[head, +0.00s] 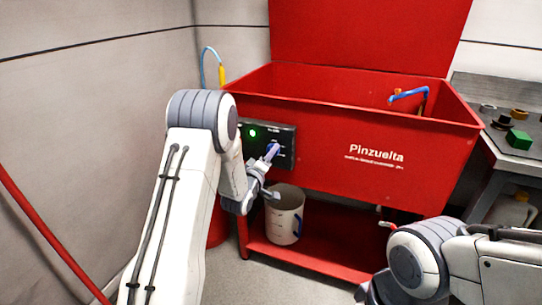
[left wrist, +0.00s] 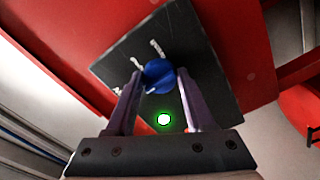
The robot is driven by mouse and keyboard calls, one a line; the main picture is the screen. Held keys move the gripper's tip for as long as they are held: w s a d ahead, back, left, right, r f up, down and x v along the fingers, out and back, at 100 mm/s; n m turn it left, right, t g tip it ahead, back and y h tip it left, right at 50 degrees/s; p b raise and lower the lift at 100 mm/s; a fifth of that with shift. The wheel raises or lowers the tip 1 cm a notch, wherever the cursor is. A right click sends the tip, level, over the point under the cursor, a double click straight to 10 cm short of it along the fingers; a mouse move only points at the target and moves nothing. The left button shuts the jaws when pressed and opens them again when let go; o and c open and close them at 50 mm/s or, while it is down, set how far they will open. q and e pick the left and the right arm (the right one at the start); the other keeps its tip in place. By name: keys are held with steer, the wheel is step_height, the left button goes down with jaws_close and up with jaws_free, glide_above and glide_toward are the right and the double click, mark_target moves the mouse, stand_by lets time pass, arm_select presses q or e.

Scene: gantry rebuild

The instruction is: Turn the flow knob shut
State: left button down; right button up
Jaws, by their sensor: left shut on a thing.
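The flow knob (left wrist: 158,75) is blue with a pale pointer mark and sits on a black control panel (left wrist: 205,65). In the left wrist view my left gripper (left wrist: 158,78) has one finger on each side of the knob and is shut on it. In the head view the black panel (head: 288,133) is on the red tub's front, and my left gripper (head: 271,158) reaches it from below. The blue knob shows only in part there. A green light (head: 253,133) glows on the panel. My right arm is at the lower right; its fingers are not visible.
The red parts washer (head: 330,172) fills the middle. A whitish bucket (head: 284,222) stands on its lower shelf, close below my left gripper. A blue spout (head: 408,94) is inside the tub. A grey bench (head: 503,155) with a green block (head: 518,139) is at right.

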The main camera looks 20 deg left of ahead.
stand_by(0.4)
arm_select(q)
steer(key=shift+c, duration=1.4)
jaws_free()
steer(key=s, duration=1)
steer(key=shift+s+a, duration=0.2)
steer(key=shift+s, duration=0.1)
